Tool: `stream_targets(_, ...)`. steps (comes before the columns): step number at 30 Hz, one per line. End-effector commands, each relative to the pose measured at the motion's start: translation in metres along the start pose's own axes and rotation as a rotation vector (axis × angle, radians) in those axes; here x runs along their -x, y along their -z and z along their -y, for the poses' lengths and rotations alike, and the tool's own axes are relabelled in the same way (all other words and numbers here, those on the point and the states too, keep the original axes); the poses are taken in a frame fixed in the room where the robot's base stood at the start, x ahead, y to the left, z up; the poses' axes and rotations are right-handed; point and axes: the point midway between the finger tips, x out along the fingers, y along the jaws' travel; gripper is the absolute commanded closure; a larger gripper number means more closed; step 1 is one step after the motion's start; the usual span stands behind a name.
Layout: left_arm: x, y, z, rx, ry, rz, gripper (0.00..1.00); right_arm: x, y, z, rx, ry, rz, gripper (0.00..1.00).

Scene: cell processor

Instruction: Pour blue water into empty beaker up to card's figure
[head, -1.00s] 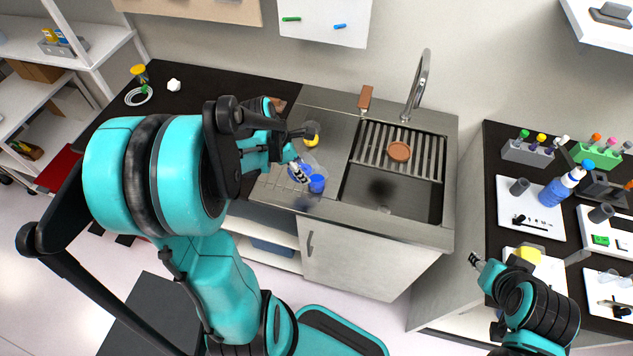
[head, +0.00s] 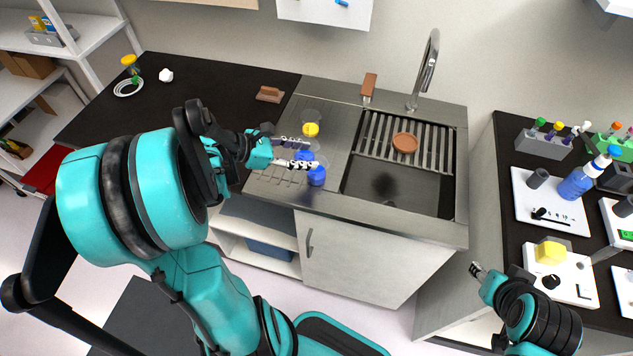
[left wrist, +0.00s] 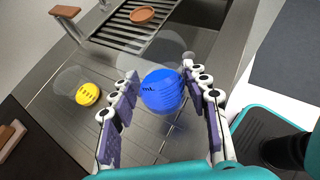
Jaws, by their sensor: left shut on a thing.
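My left gripper (head: 302,153) reaches in from the left over the metal counter beside the sink. In the left wrist view its fingers close around a clear beaker with blue water (left wrist: 162,90), with black markings on its wall. In the head view blue water (head: 317,176) shows just below and right of the fingertips, and more blue shows between them. A clear beaker with yellow liquid (head: 311,130) stands behind the gripper; it also shows in the left wrist view (left wrist: 88,94). I cannot clearly make out an empty beaker or a readable card. My right gripper (head: 478,268) is at the lower right, away from the beakers.
The sink (head: 385,190) with a slatted rack and a brown round dish (head: 405,142) lies right of the beakers. A tall faucet (head: 428,70) rises behind. A brown-handled brush (head: 368,84) stands at the back. The right-hand bench (head: 510,235) is crowded with racks and trays.

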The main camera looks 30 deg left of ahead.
Motion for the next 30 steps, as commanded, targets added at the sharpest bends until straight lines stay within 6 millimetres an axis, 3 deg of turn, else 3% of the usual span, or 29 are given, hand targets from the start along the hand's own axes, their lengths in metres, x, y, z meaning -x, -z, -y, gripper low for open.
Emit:
stream_targets(1, -0.005, 0.008, 0.0, 0.001, -0.001, 0.038, 1.0, -0.013, -0.009, 0.0, 0.0, 0.0, 0.0, 0.6)
stream_targets(3, -0.005, 0.006, 0.0, 0.0, -0.001, 0.079, 1.0, -0.018, -0.013, 0.0, 0.0, 0.0, 0.0, 0.6)
stream_targets(14, -0.003, -0.001, 0.0, -0.001, 0.0, 0.108, 1.0, -0.018, -0.012, 0.0, 0.0, 0.0, 0.0, 0.6)
stream_targets(30, 0.022, -0.045, 0.0, 0.0, 0.0, 0.107, 1.0, 0.018, 0.013, 0.0, 0.0, 0.0, 0.0, 0.6)
